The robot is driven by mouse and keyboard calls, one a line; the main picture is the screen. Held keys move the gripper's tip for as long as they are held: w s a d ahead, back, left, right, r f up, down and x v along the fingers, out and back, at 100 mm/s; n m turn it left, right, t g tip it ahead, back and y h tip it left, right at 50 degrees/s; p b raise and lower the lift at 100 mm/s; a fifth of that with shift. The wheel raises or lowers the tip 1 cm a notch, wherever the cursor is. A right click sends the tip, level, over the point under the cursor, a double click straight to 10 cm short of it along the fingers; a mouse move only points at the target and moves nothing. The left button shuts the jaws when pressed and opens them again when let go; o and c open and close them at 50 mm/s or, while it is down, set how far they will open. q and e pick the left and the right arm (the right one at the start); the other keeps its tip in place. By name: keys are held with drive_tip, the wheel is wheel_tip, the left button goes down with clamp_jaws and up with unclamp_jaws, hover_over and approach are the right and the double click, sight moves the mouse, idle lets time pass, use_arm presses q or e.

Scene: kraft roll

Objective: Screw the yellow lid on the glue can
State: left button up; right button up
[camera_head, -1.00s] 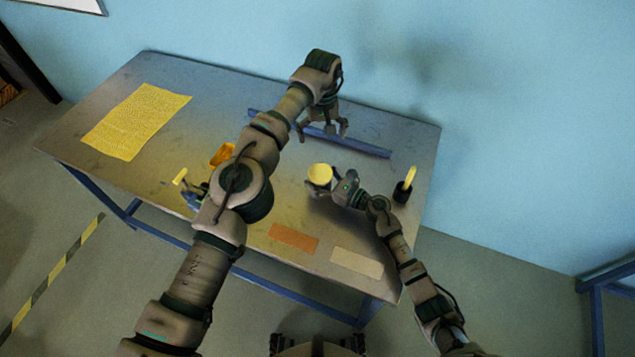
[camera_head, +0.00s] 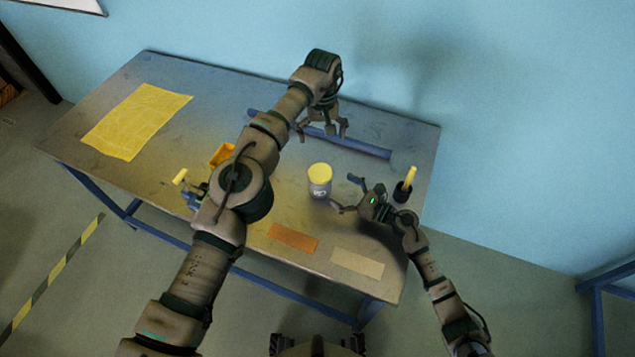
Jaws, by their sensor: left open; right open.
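The glue can (camera_head: 320,189) is a grey-white can with a label, standing upright on the table. The yellow lid (camera_head: 320,174) sits on top of it; how tightly it is seated cannot be told. My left gripper (camera_head: 323,131) is open and empty above the table, behind the can and apart from it. My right gripper (camera_head: 346,194) is open to the right of the can, its fingers pointing towards it with a gap between.
A blue bar (camera_head: 360,146) lies along the table's back. A dark cup with a yellow-handled tool (camera_head: 404,190) stands near the right edge. Orange (camera_head: 293,238) and beige (camera_head: 357,262) patches lie in front. A yellow sheet (camera_head: 137,121), an orange bin (camera_head: 222,155) and a yellow-topped tool (camera_head: 187,187) are left.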

drive_tip(key=shift+v, duration=1.85)
drive_tip(key=shift+f, duration=0.1)
